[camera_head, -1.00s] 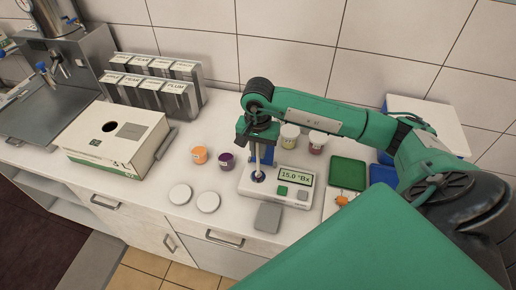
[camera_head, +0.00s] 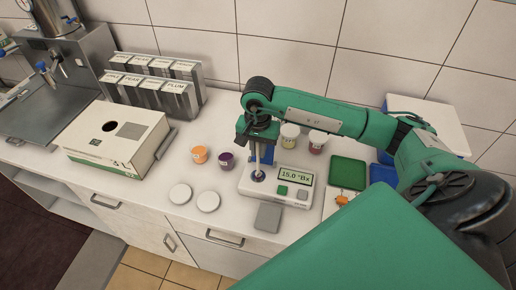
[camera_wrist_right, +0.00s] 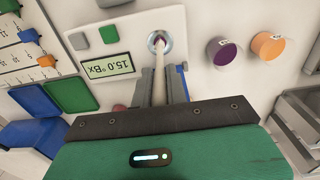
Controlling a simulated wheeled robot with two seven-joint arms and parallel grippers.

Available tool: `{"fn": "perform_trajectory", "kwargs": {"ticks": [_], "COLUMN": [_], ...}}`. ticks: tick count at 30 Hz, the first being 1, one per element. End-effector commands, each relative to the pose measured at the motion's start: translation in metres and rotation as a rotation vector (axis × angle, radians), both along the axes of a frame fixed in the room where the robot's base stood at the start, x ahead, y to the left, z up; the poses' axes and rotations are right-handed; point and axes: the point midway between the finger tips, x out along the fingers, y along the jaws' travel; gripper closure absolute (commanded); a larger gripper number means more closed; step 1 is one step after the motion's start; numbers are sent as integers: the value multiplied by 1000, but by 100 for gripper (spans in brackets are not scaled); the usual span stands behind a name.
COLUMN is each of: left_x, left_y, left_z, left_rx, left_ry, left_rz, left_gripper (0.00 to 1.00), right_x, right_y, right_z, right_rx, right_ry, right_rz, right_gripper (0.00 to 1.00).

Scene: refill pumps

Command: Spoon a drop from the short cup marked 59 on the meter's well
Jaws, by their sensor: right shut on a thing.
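The meter (camera_head: 279,186) is a white box on the counter, and its display reads 15.0 °Bx. Its round well is at its left end; it shows in the right wrist view (camera_wrist_right: 158,41). My right gripper (camera_head: 258,160) is above the well, shut on a pale spoon (camera_wrist_right: 160,62) that points down with its tip at the well. Left of the meter stand a short orange cup (camera_head: 199,155) and a short dark purple cup (camera_head: 226,160). Their marks are too small to read. My left gripper is not in view.
Two taller cups (camera_head: 289,136) (camera_head: 317,142) stand behind the meter. Two white lids (camera_head: 180,194) (camera_head: 208,201) and a grey pad (camera_head: 268,217) lie in front. A white box with a hole (camera_head: 117,140) stands left. Green and blue pads (camera_head: 347,173) lie right.

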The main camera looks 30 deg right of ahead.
Motion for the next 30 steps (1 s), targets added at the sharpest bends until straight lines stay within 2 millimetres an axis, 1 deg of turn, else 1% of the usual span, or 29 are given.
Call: {"fn": "perform_trajectory", "kwargs": {"ticks": [21,25,30], "left_x": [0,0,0], "left_y": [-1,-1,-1], "left_z": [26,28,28], "left_rx": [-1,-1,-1], "left_ry": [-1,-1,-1], "left_rz": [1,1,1], "left_gripper": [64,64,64], "right_x": [0,0,0], "right_y": [0,0,0], "right_z": [71,79,80], "right_rx": [0,-1,-1], "right_ry": [-1,-2,-1], "right_rz": [1,0,0], "right_gripper": [100,100,100]}}
